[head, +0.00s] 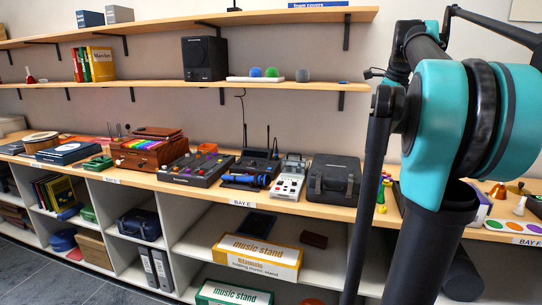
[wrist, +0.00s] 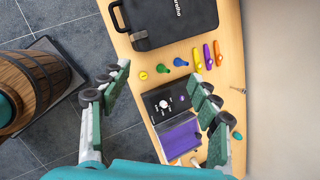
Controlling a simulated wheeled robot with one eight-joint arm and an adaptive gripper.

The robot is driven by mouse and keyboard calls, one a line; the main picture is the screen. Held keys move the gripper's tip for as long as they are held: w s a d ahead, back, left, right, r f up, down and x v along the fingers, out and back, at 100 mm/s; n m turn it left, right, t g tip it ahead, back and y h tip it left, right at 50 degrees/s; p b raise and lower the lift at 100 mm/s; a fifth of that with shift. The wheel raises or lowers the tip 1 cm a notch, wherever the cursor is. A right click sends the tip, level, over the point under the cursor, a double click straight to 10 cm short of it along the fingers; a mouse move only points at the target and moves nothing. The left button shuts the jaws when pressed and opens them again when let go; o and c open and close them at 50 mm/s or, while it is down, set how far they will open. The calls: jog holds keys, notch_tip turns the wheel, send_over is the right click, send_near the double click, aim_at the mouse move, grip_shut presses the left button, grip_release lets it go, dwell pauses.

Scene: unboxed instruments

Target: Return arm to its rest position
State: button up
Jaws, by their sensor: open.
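My gripper (wrist: 166,77) shows in the wrist view, with its two teal-and-grey fingers spread wide apart. Nothing is held between them. It is above the wooden counter (wrist: 237,100), its left finger over the dark tiled floor and its right finger over the counter. In the head view my teal and black arm (head: 440,110) rises at the right and covers part of the counter and shelves. The gripper itself does not show in the head view.
A large black case (wrist: 170,22) is beyond. A wooden barrel (wrist: 35,85) stands at left. Shelves (head: 190,91) with a speaker (head: 205,58) line the wall.

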jog(key=s+a+f+n, duration=0.1)
jog(key=a+f+n, duration=0.25)
jog(key=f, duration=0.35)
jog(key=s+a+f+n, duration=0.2)
jog(key=f+n, duration=0.2)
jog(key=f, duration=0.2)
jog(key=s+a+f+n, duration=0.3)
jog(key=s+f+n, duration=0.3)
jog(key=f, duration=0.3)
jog(key=s+a+f+n, duration=0.3)
jog(key=s+f+n, duration=0.3)
jog(key=s+f, duration=0.2)
jog(key=s+a+f+n, duration=0.4)
jog(key=s+f+n, duration=0.2)
jog(key=f, duration=0.6)
jog(key=shift+s+f+g+h, duration=0.3)
jog(key=shift+s+g, duration=0.1)
jog(key=shift+s, duration=0.45)
jog(key=shift+a, duration=0.1)
